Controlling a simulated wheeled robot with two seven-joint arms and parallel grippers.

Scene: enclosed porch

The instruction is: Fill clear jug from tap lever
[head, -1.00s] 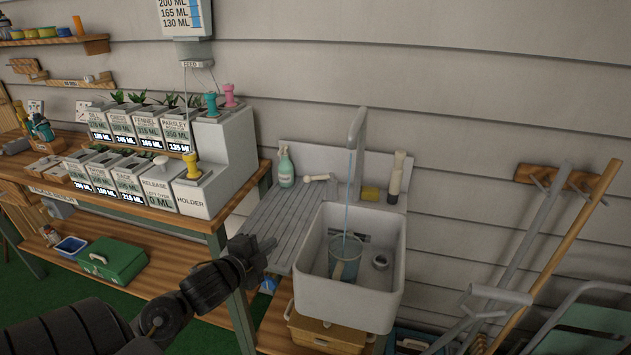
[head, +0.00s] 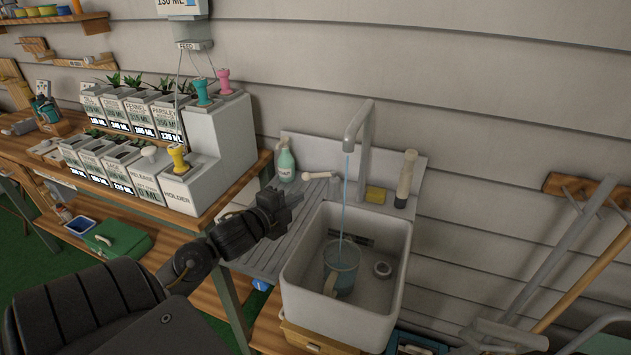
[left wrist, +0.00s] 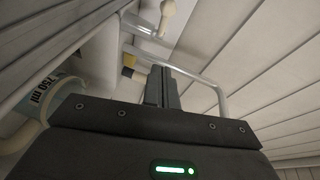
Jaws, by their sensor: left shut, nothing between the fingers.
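The clear jug (head: 346,275) stands upright in the white sink, its pale handle toward the front; bluish water shows inside. A thin blue stream (head: 345,200) falls from the grey tap (head: 363,125) into it. The pale tap lever (head: 320,176) lies left of the tap, at the back of the drainboard. My left gripper (head: 290,198) is shut and empty over the drainboard, in front of the lever and left of the sink. In the left wrist view, its closed fingers (left wrist: 161,86) point toward the tap spout (left wrist: 205,78), with the jug's 750 ml label (left wrist: 45,97) at left. My right gripper is out of view.
The sink (head: 292,272) has high walls. The planter bench (head: 215,205) is close at left. Long-handled tools (head: 585,265) lean at right.

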